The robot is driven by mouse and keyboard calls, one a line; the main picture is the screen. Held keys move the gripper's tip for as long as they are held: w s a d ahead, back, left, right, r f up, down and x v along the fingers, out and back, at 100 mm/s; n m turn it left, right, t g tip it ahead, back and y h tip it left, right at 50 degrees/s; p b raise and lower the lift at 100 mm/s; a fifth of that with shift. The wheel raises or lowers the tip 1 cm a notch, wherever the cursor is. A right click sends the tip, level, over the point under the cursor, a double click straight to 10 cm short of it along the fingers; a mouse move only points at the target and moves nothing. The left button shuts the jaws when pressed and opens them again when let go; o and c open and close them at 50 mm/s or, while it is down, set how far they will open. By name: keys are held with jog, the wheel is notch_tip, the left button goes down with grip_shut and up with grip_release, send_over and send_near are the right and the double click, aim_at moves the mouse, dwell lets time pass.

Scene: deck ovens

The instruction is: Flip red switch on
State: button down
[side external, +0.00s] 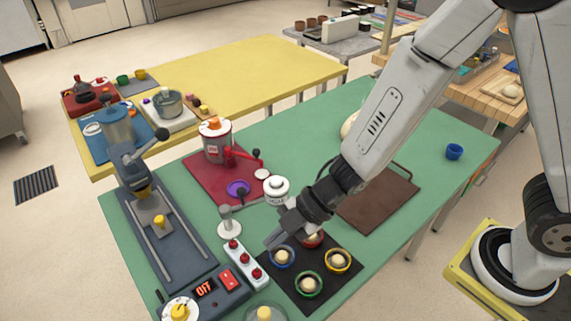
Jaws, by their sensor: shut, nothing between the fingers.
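The red switch (229,280) is a small red rocker on the front panel of the dark grey machine (160,235) at the table's left. Its exact tilt is too small to tell. My gripper (271,242) is shut and empty, pointing down and left. In the picture it is above and to the right of the switch, apart from it, near the black mat's upper edge.
A white strip with red knobs (246,265) lies between switch and gripper. A white-topped post (229,228) stands behind it. The black mat (338,287) holds several coloured rings. The green table (300,120) is clear at the back middle.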

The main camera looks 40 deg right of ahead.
jog(key=shift+w+r, duration=0.2)
jog(key=shift+w, duration=0.45)
jog(key=shift+f, duration=0.1)
send_over(222, 278)
jog(key=s+d, duration=0.2)
jog(key=d, duration=0.1)
jog(key=shift+s+a+f, duration=0.1)
jog(key=shift+a+f, duration=0.05)
jog(key=shift+f, duration=1.65)
jog(key=shift+a+f, duration=0.1)
jog(key=shift+f, duration=1.65)
jog(key=shift+w+f, duration=0.35)
jog(key=shift+f, duration=0.45)
jog(key=shift+w+f, duration=0.3)
jog(key=shift+f, duration=0.45)
